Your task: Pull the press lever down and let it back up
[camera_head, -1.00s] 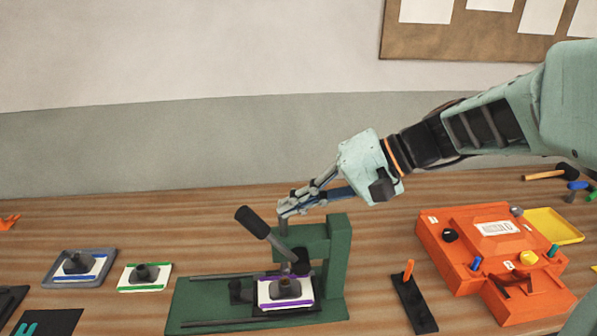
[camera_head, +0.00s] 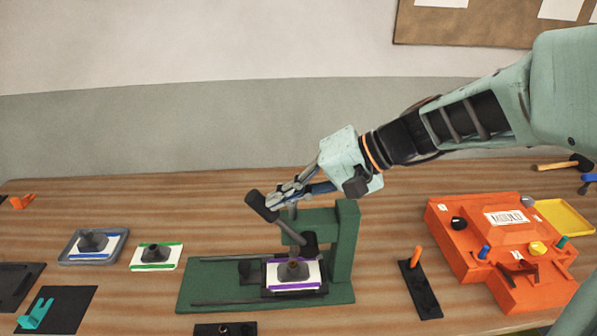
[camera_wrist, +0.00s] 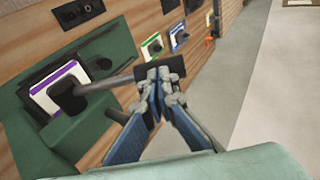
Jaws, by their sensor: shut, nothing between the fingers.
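The green press (camera_head: 340,262) stands on the bench with its grey lever tilted up to the left, ending in a black handle (camera_head: 262,206). A white plate with purple edges and a dark knob (camera_head: 293,271) sits on the press bed under the ram. My gripper (camera_head: 278,204) is shut and empty, its fingertips at the handle, from the right and above. In the wrist view the closed fingertips (camera_wrist: 161,82) are against or very near the black handle (camera_wrist: 160,68). I cannot tell whether they touch it.
An orange mould box (camera_head: 480,240) and a dark strip with an orange peg (camera_head: 418,285) stand to the right. A grey tray (camera_head: 70,253) and a green-edged plate (camera_head: 157,257) lie to the left. Bare bench lies behind the press.

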